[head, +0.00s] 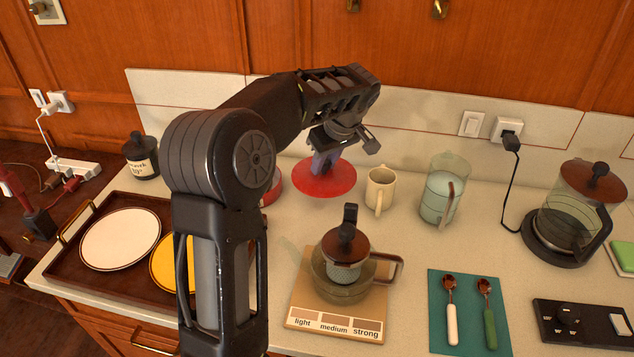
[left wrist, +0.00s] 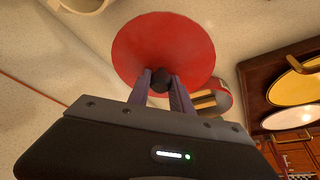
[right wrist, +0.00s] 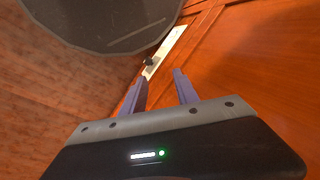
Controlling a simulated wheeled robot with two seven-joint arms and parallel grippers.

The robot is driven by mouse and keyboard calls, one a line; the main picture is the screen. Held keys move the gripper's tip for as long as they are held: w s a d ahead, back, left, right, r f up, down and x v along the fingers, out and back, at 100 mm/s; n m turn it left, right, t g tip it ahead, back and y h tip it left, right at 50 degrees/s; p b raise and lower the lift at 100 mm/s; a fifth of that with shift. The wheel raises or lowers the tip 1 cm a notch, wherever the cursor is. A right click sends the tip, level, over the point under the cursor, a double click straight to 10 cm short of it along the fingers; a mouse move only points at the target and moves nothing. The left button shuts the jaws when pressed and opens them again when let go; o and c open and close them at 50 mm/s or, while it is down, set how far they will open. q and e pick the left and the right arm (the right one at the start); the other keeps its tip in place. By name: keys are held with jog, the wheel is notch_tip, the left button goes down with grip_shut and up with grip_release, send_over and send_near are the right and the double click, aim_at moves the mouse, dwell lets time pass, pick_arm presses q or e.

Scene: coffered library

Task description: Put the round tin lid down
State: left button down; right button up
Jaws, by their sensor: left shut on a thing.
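The round red tin lid (head: 325,180) is at the back of the counter, left of the cream mug. My left gripper (head: 324,165) is above it with its fingers pointing down. In the left wrist view, its fingers (left wrist: 161,80) are shut on the dark knob of the lid (left wrist: 165,40). I cannot tell whether the lid touches the counter. The open red tin (left wrist: 213,98) stands beside the lid, and in the head view it is mostly hidden behind my left arm (head: 273,188). My right gripper (right wrist: 160,88) is open and empty, away from the counter.
A cream mug (head: 380,189) and a glass jug (head: 443,190) stand right of the lid. A glass pot (head: 345,275) on a board is in front. A tray (head: 70,262) with plates lies left. Bare counter (head: 445,245) lies between the jug and the teal mat (head: 470,330).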

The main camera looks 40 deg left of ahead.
aim_at(327, 176)
pick_arm(q)
jog(key=shift+f, duration=0.95)
jog(key=shift+f, duration=1.9)
jog(key=shift+f, duration=0.2)
jog(key=c, duration=1.1)
grip_release()
jog(key=shift+c, duration=0.2)
jog(key=shift+r, duration=0.1)
